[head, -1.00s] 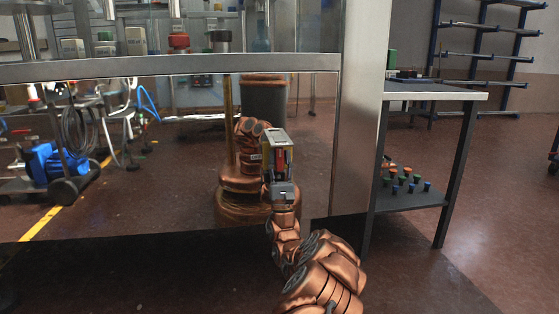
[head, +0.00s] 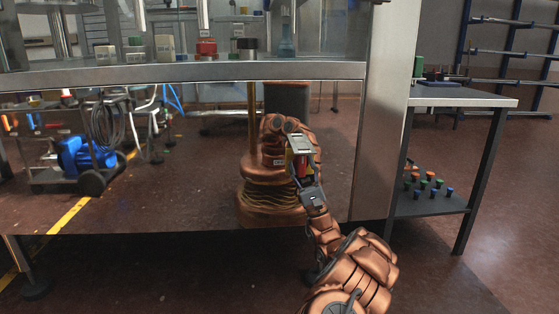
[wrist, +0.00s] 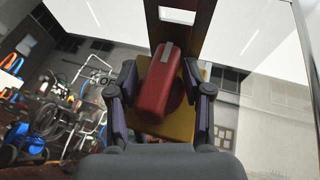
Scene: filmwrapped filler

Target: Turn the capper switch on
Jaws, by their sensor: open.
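The capper switch shows in the wrist view as a red handle (wrist: 158,88) with a pale mark at its top, on a yellow plate (wrist: 184,122). The handle leans slightly right of upright there. My gripper (wrist: 160,78) is open, with one finger on each side of the handle; I cannot tell whether either finger touches it. The rest of the switch is mostly hidden there.
A steel beam (head: 180,73) runs across the machine above my gripper. A steel post (head: 385,130) stands right of it. Further right is a side table (head: 465,97) with coloured caps on its lower shelf (head: 445,203). Open floor (head: 520,200) lies at the right.

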